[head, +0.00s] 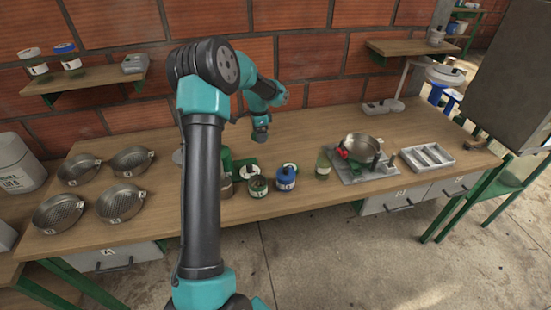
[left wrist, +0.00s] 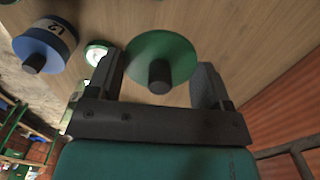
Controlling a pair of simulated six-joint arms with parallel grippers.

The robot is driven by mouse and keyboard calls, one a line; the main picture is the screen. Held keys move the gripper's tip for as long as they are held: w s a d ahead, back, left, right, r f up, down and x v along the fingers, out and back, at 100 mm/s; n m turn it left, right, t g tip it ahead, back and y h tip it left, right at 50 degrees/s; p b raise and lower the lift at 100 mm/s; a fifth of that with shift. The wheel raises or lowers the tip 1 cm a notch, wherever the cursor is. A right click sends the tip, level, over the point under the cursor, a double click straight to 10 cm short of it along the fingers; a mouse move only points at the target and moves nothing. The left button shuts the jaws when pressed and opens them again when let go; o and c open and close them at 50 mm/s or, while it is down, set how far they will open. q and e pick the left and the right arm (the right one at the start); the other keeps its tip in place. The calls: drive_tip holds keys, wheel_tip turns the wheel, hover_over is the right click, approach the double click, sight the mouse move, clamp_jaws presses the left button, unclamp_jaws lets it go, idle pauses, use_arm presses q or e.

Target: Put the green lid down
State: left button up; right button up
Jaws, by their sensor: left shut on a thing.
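The green lid (left wrist: 178,50) is a round disc with a black knob, between the fingers of my left gripper (left wrist: 160,74) in the left wrist view. My left gripper is shut on it, with bare wood surface beyond. In the head view my left arm folds over the bench and its wrist end (head: 261,134) hangs above the jars. I cannot make out the lid there, nor tell its height above the bench. A green-labelled jar (head: 258,188) stands below, beside a blue-lidded jar (head: 286,178). The blue lid also shows in the left wrist view (left wrist: 46,42). My right gripper is out of view.
Several metal pans (head: 122,203) stand on the left of the bench (head: 330,120). The back middle of the bench is clear.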

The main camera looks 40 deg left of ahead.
use_arm(q)
drive_tip(key=shift+s+f, duration=0.1)
hover_over(261, 158)
drive_tip(key=shift+f, duration=3.05)
drive_tip(key=shift+f, duration=0.15)
drive_tip(key=shift+f, duration=1.75)
drive_tip(key=o, duration=0.9)
drive_tip(key=shift+f, duration=0.1)
wheel_tip(261, 158, up, 12)
drive_tip(key=shift+r, duration=0.15)
